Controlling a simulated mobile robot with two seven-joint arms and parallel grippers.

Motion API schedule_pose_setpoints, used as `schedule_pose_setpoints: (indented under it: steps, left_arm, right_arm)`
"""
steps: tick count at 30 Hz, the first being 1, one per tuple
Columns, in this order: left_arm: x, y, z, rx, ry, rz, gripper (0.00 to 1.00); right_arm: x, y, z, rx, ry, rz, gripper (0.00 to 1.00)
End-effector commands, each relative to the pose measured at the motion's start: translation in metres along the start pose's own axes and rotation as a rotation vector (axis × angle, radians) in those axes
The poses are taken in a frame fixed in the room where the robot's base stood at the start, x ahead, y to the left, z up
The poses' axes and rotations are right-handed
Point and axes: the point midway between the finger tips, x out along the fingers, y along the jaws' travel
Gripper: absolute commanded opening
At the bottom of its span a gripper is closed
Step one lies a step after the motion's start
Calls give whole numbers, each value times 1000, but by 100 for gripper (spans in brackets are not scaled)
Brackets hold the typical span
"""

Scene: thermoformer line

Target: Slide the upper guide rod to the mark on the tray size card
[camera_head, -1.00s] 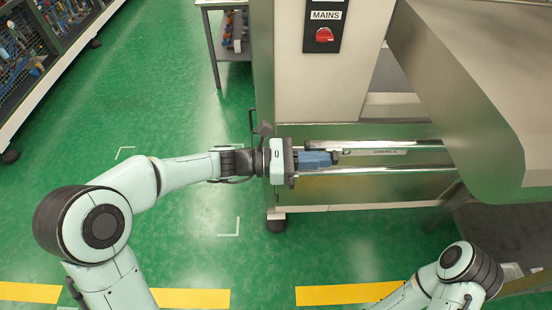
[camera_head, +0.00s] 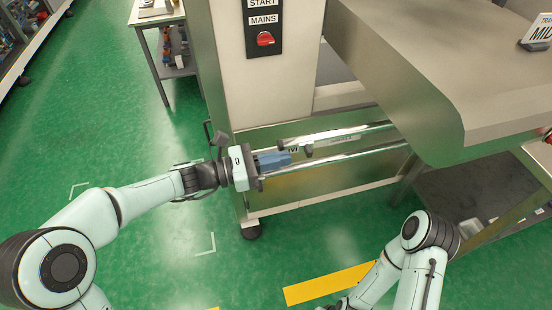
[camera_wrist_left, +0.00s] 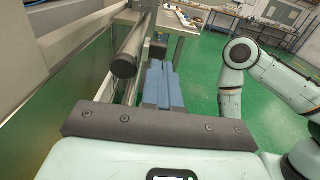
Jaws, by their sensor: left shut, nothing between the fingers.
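In the head view the upper guide rod (camera_head: 345,134) is a shiny bar along the machine front, above the lower guide rod (camera_head: 345,162). My left gripper (camera_head: 289,158) comes in from the left with its blue fingers shut and empty, overlapping the space between the rods. A marked strip (camera_head: 345,139) lies between the rods, partly hidden.
The mains cabinet (camera_head: 240,75) with a red switch (camera_head: 265,39) stands behind the gripper. A large metal housing (camera_head: 430,75) overhangs the rods' right end. My right arm (camera_head: 425,240) is at lower right, its gripper out of sight.

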Motion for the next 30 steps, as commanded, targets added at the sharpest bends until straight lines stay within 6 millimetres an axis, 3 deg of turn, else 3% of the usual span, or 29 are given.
schedule_pose_setpoints:
  steps: [6,13,18,30]
  left_arm:
    - [-49,2,-1,1,1,6,0]
    - [-88,1,0,1,0,2,0]
    - [-100,1,0,0,-1,1,0]
    - [-101,1,0,0,-1,0,0]
  right_arm:
    - [5,2,2,0,-3,1,38]
    - [8,4,2,2,-4,2,38]
    - [9,4,2,1,-5,2,38]
    - [9,4,2,1,-5,1,38]
